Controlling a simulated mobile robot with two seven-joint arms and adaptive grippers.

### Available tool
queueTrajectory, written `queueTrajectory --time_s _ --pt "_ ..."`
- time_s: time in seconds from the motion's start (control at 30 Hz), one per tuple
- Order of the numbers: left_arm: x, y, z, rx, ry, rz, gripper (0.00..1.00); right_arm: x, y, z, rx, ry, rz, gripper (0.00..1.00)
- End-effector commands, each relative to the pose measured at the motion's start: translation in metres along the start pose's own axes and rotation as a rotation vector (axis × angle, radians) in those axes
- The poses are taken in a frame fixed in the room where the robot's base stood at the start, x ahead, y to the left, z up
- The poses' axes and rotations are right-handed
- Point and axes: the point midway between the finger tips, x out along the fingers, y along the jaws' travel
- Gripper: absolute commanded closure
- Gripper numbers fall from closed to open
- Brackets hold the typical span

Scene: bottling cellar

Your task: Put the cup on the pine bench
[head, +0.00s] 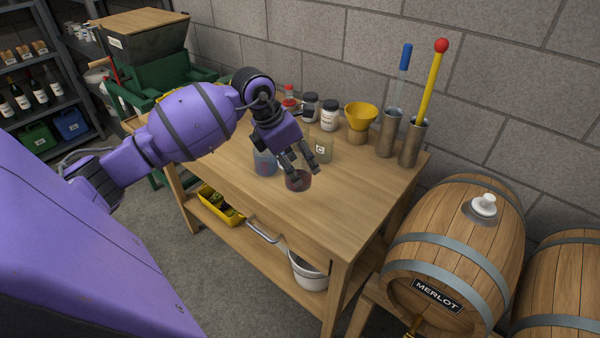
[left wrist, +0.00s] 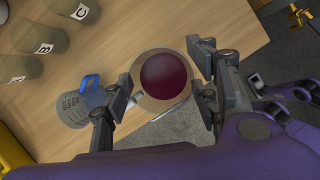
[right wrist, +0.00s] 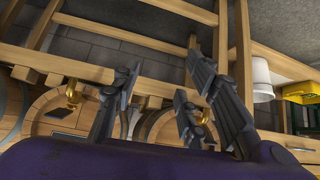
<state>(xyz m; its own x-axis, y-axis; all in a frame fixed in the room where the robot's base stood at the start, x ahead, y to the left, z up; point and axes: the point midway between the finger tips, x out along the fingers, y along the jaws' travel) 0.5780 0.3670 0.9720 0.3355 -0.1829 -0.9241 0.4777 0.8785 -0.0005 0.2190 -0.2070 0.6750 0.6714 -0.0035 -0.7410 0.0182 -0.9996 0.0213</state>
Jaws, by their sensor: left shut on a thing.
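The cup (head: 298,181), a small clear vessel with dark red liquid, is between the fingers of my left gripper (head: 304,172), which is shut on it. In the left wrist view the cup (left wrist: 166,76) appears upright, one finger on each side. It is over the front part of the pine bench (head: 365,195); I cannot tell whether its base touches the wood. My right gripper (right wrist: 160,95) shows only in the right wrist view, its fingers apart and empty, low before wooden beams and barrels.
A jug (head: 264,163) stands left of the cup. A jar labelled C (head: 321,150), a yellow funnel (head: 361,115) and metal cylinders (head: 411,145) stand farther back. The bench's right front is clear. A Merlot barrel (head: 455,235) is at the right; a white bucket (head: 309,272) is below.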

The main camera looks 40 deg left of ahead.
Motion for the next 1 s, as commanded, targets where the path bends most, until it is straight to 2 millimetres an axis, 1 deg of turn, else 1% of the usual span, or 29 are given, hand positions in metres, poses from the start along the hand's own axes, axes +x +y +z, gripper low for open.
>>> queueTrajectory --time_s 0.03,0.13,0.27,0.4,0.6,0.83,1.0 --pt "0.012 0.004 0.002 -0.004 -0.001 -0.005 0.74 0.000 0.000 0.003 -0.001 -0.005 0.000 0.60" --pt "0.028 0.012 0.004 -0.002 -0.001 -0.004 0.74 -0.001 0.001 0.008 -0.002 -0.015 0.000 0.60" --pt "0.038 0.018 0.006 -0.001 -0.002 -0.001 0.74 -0.002 0.001 0.014 -0.003 -0.026 0.001 0.60" --pt "0.048 0.022 0.007 0.000 0.000 -0.002 0.74 -0.002 0.001 0.013 -0.003 -0.025 0.001 0.60" --pt "0.073 0.022 -0.003 0.001 0.000 -0.002 0.74 -0.003 0.001 0.008 -0.003 -0.017 0.000 0.60" --pt "0.075 0.022 -0.005 0.002 0.000 0.000 0.74 -0.002 0.000 0.006 -0.003 -0.012 -0.002 0.60" --pt "0.080 0.022 -0.007 0.002 0.001 0.000 0.74 -0.001 0.000 0.009 -0.003 -0.017 -0.002 0.60"
